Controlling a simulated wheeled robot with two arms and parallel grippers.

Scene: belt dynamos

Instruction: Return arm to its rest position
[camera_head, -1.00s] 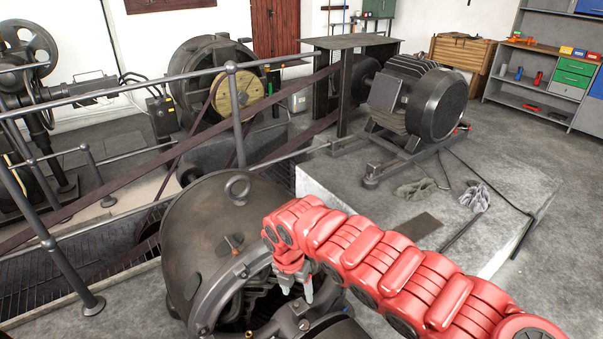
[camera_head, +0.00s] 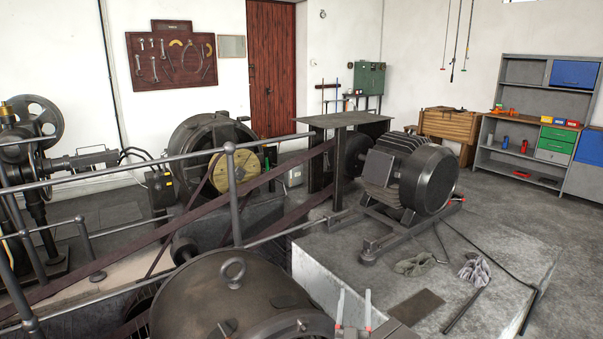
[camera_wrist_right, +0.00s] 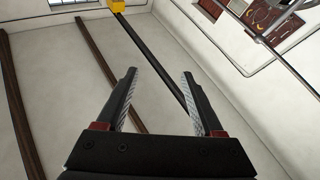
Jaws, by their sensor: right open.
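The rest of my right arm is below the head view. The nearest dynamo (camera_head: 225,300), a dark round housing with a lifting ring on top, is left of the fingertips. Its lower part and open end are cut off. My left gripper is not in view.
A concrete plinth (camera_head: 460,262) carrying a large motor (camera_head: 425,178) stands beyond the fingertips. Metal railings (camera_head: 233,190) and a brown belt (camera_head: 130,260) run at left. Shelves (camera_head: 520,125) stand at back right. Free floor lies at far right.

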